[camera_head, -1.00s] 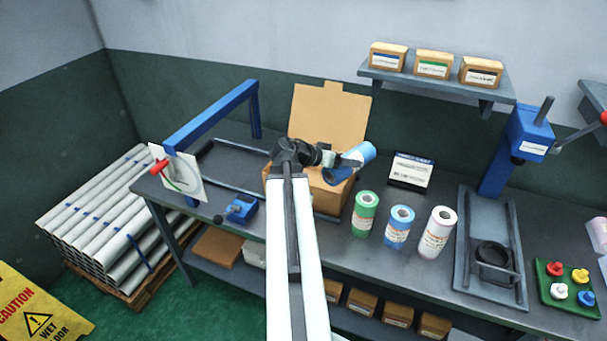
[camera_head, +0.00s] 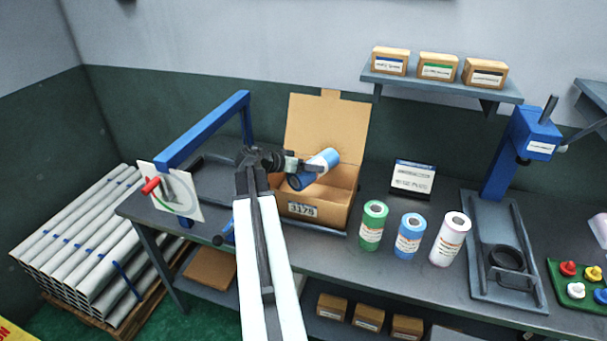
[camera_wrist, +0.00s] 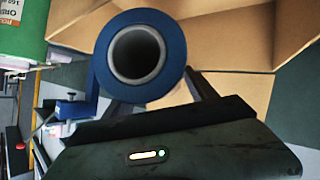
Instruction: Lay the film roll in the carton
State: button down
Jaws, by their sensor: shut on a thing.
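A blue film roll (camera_head: 325,161) with a white label is held in my gripper (camera_head: 308,166), tilted, over the open carton (camera_head: 328,214). The carton is brown cardboard with its lid flap raised at the back and a 3178 label on its front. In the wrist view the roll (camera_wrist: 171,47) shows its hollow core end-on between the dark fingers (camera_wrist: 165,88), with carton walls (camera_wrist: 227,88) behind it. The roll appears above the carton's opening; I cannot tell whether its lower end is below the rim.
Green (camera_head: 373,224), blue (camera_head: 410,234) and white (camera_head: 450,239) rolls stand on the bench right of the carton. A sign (camera_head: 412,178) stands behind them. A blue frame (camera_head: 203,131) is at left, and a blue press (camera_head: 522,150) at right.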

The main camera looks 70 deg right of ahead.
jog(key=shift+w+a+f, duration=0.1)
jog(key=shift+w+f, duration=0.15)
jog(key=shift+w, duration=0.1)
jog(key=shift+f+b, duration=0.4)
jog(key=shift+f, duration=0.2)
jog(key=shift+c, duration=1.3)
grip_release()
jog(key=shift+r+p, duration=1)
jog(key=shift+p, duration=0.05)
jog(key=p+v, duration=0.4)
jog(key=v, duration=0.7)
jog(key=shift+a+p, duration=0.4)
jog(key=shift+a, duration=0.05)
